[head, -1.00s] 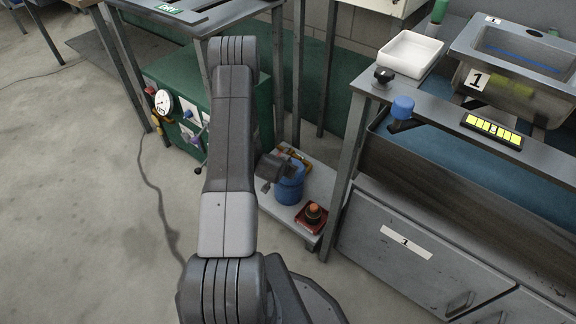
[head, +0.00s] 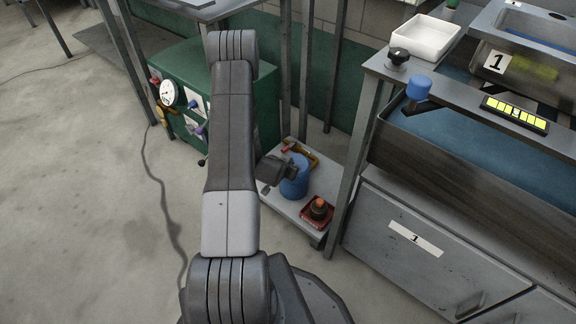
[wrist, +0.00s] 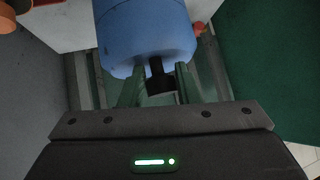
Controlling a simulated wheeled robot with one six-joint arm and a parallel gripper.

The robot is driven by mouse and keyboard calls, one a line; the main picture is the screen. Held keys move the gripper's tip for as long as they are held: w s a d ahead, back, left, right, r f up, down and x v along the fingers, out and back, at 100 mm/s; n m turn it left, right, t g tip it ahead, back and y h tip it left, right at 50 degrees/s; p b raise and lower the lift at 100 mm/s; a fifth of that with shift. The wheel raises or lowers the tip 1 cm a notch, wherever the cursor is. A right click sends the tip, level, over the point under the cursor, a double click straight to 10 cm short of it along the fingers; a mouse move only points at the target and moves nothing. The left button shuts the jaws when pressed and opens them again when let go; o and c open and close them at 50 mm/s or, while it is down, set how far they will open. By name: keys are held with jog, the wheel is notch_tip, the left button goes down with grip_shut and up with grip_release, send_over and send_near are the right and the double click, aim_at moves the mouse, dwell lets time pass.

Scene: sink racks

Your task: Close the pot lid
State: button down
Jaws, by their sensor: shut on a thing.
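A blue cylindrical pot (head: 295,183) stands on the low grey shelf. My gripper (head: 280,172) is at its upper left side in the head view. In the wrist view the blue body (wrist: 147,30) fills the top middle. A short black knob (wrist: 160,80) sticks out of it toward me, between the two fingers of my gripper (wrist: 158,88). The fingers are closed in around the knob; the exact contact is dark and hard to see. I cannot tell from these views whether a lid is seated.
A red tray (head: 317,212) with an orange-topped item is right of the pot on the shelf (head: 320,235). A yellow-orange tool (head: 300,153) lies behind. A green cabinet (head: 252,95) with a gauge and the sink bench's leg (head: 348,185) flank this space.

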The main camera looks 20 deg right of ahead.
jog(key=shift+s+a+f, duration=0.25)
jog(key=shift+f, duration=0.1)
jog(key=c, duration=1.1)
grip_release()
jog(key=shift+a, duration=0.1)
jog(key=shift+f, duration=0.1)
jog(key=shift+s, duration=0.15)
jog(key=w+r+p+v, duration=0.1)
jog(key=p+v, duration=0.2)
jog(key=v, duration=1)
jog(key=shift+s+r, duration=0.25)
jog(key=b+x, duration=0.2)
jog(key=x, duration=1)
jog(key=shift+f+b, duration=0.3)
jog(key=shift+f, duration=0.05)
